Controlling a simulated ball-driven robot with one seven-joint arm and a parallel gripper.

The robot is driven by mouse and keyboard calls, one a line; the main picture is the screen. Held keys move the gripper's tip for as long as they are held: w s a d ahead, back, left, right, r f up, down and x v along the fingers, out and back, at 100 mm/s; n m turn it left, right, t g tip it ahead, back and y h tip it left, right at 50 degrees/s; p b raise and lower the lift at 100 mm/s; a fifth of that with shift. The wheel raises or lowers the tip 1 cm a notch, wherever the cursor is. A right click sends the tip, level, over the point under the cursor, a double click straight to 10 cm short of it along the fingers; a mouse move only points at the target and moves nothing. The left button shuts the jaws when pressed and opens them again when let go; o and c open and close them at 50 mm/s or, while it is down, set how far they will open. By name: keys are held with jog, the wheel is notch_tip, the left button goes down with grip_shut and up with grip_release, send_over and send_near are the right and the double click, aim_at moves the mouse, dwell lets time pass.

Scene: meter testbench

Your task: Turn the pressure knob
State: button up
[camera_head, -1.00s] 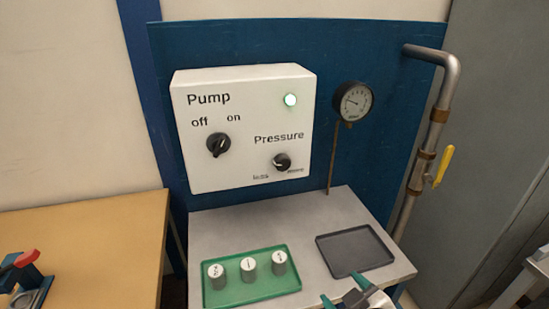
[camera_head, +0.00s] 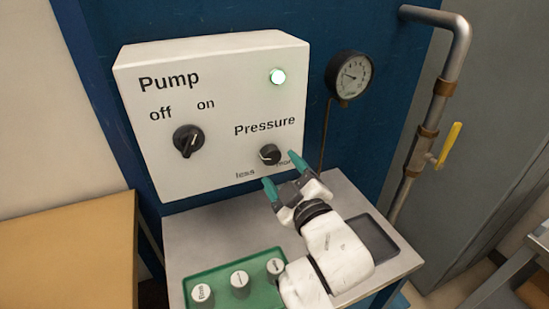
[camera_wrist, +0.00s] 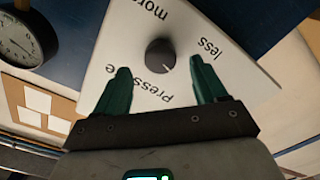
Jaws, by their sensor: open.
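The pressure knob (camera_head: 270,154) is a small black round knob low on the right of the white pump box (camera_head: 225,60), under the word "Pressure" and between "less" and "more". In the wrist view the knob (camera_wrist: 161,53) shows beyond my fingertips, roughly midway between them, with a light pointer mark at its lower right edge. My gripper (camera_head: 281,173) is open, its two teal fingers just in front of and below the knob in the head view. It also shows in the wrist view (camera_wrist: 160,75), empty between the fingers. Whether a fingertip touches the box I cannot tell.
The pump switch (camera_head: 188,141) is at the box's left, and a green lamp (camera_head: 278,76) is lit. A pressure gauge (camera_head: 348,75) and a pipe with a yellow lever (camera_head: 449,145) are at right. A green tray (camera_head: 215,276) with white cylinders and a dark tray (camera_head: 378,240) lie below.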

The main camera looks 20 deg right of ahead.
aim_at(272, 160)
jog(key=shift+w, duration=2.35)
jog(key=c, duration=1.1)
jog(key=shift+o, duration=0.2)
jog(key=shift+m, duration=0.4)
jog(key=m+b, duration=0.1)
jog(key=m, duration=0.3)
jog(key=shift+a+f+m, duration=0.1)
jog(key=shift+a+m, duration=0.05)
jog(key=shift+m, duration=0.15)
jog(key=shift+m+b, duration=0.75)
jog(key=shift+m, duration=1.85)
